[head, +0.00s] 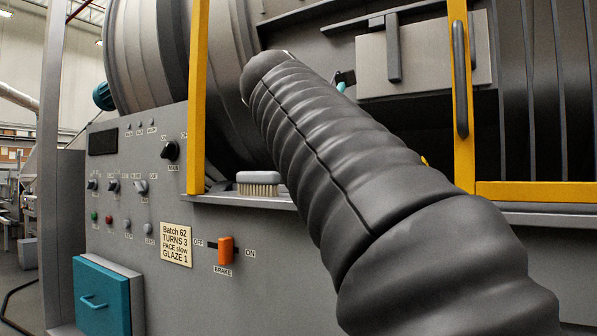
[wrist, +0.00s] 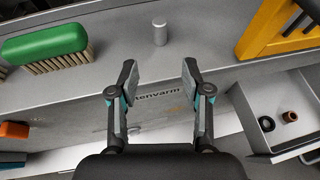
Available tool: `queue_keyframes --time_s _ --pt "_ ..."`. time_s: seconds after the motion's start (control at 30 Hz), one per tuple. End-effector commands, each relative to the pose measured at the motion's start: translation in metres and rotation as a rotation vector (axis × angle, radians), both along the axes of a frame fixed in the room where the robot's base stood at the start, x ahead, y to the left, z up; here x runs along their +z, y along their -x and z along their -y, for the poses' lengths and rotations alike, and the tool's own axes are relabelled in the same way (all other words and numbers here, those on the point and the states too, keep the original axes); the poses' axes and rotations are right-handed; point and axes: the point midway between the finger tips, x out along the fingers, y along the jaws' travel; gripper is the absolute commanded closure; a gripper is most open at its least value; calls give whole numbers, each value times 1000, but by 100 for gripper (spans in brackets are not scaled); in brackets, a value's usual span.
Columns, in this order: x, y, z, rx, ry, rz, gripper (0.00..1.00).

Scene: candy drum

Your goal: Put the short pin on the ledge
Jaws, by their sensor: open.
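A short pale grey cylinder, which looks like the short pin (wrist: 160,32), stands upright on the grey ledge (wrist: 205,45) in the wrist view. My gripper (wrist: 159,77) is open and empty, with its two fingers spread apart. The pin is beyond the fingertips, roughly in line with the gap between them and apart from both. In the head view the ledge (head: 237,201) runs below the drum opening. My arm hides much of it there, and the pin is not seen; only a small part of my gripper shows beyond the arm.
A green brush (wrist: 45,45) lies left of the pin, and a yellow frame (wrist: 270,28) stands right. A tray (wrist: 250,118) with small rings is at lower right. A grey-topped brush (head: 260,178) and orange brake handle (head: 225,250) show in the head view.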

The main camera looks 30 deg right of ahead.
Motion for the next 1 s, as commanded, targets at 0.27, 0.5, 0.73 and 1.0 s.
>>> queue_keyframes --time_s 0.27,0.5,0.73,1.0 --pt "1 1 -3 0 0 0 52" --pt "-28 -6 -14 12 -88 105 52" --pt "-126 -17 -58 -32 -427 414 52" --pt "-258 -1 -123 -306 -912 741 52"
